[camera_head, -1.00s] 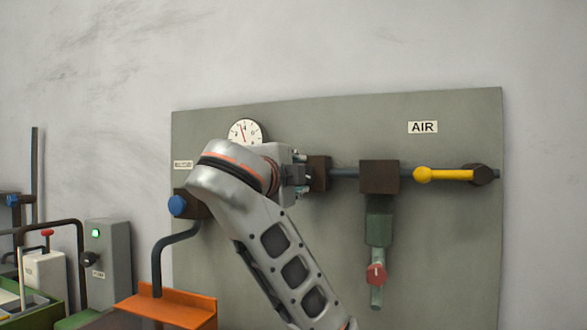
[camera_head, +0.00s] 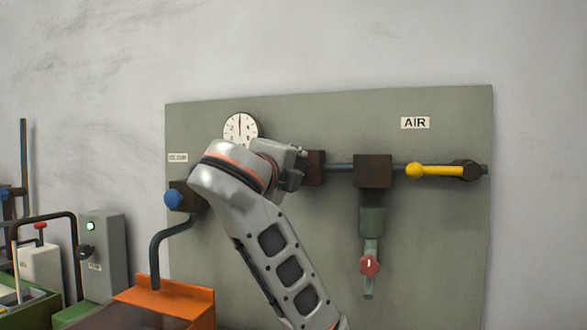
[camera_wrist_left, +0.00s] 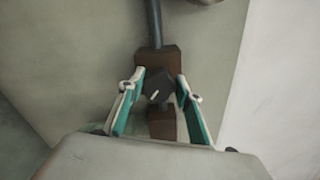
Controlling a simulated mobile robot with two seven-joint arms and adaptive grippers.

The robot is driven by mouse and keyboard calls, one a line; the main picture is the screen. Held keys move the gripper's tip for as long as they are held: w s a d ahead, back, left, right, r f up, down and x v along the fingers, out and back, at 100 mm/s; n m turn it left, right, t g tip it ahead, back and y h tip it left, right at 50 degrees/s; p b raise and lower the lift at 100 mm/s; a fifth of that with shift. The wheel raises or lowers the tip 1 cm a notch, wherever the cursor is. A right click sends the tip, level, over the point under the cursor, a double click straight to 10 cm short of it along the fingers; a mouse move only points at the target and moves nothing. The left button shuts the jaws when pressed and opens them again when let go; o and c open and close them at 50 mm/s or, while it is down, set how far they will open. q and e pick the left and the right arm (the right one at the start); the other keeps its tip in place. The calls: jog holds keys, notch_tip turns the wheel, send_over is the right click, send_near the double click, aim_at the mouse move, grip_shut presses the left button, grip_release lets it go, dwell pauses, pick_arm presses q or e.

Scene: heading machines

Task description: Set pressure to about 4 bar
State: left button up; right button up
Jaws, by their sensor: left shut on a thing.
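A round white pressure gauge (camera_head: 240,128) sits at the top left of the grey panel. Its red needle points almost straight up; its small numbers are hard to read. My left gripper (camera_head: 298,168) is at the brown regulator block (camera_head: 316,167) on the air pipe. In the left wrist view its teal-lined fingers (camera_wrist_left: 158,98) stand on both sides of a dark knob (camera_wrist_left: 158,86) with a light mark, and are shut on it. The knob is hidden behind the gripper in the head view. My right gripper is not in view.
The panel (camera_head: 430,240) also carries a yellow lever (camera_head: 438,170), a brown block (camera_head: 373,171) with a green bowl and red valve (camera_head: 370,266) below, and a blue knob (camera_head: 173,198). An orange tray (camera_head: 170,296) and a grey control box (camera_head: 103,252) stand at lower left.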

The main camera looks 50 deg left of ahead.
pick_arm(q)
jog(key=o, duration=1.1)
jog(key=shift+a, duration=0.1)
notch_tip(320, 180, up, 10)
jog(key=shift+r, duration=0.1)
